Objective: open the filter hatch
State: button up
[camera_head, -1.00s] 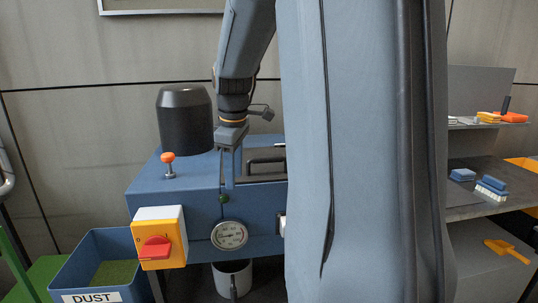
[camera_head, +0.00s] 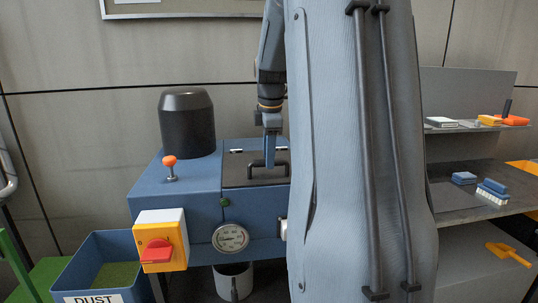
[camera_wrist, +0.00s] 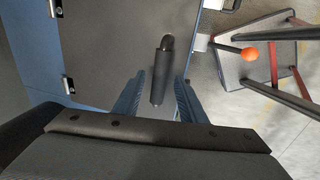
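The filter hatch (camera_head: 240,172) is a dark grey lid on top of the blue machine and looks closed. It carries a black bar handle (camera_head: 257,164). In the wrist view the hatch (camera_wrist: 110,60) fills the middle, with its handle (camera_wrist: 161,70) pointing away from me. Two metal hinges or clips (camera_wrist: 68,85) sit along its left edge. My gripper (camera_head: 269,158) is over the handle. In the wrist view my gripper (camera_wrist: 160,85) is open, its two blue fingers on either side of the handle's near end. I cannot tell whether they touch it.
A black cylinder (camera_head: 187,125) and an orange-topped knob (camera_head: 169,165) stand on the machine left of the hatch. A yellow box with a red switch (camera_head: 158,245) and a gauge (camera_head: 231,239) are on its front. A dust bin (camera_head: 105,270) stands at lower left. My arm hides the machine's right side.

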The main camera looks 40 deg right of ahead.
jog(key=shift+f, duration=0.35)
grip_shut()
jog(key=shift+w, duration=0.1)
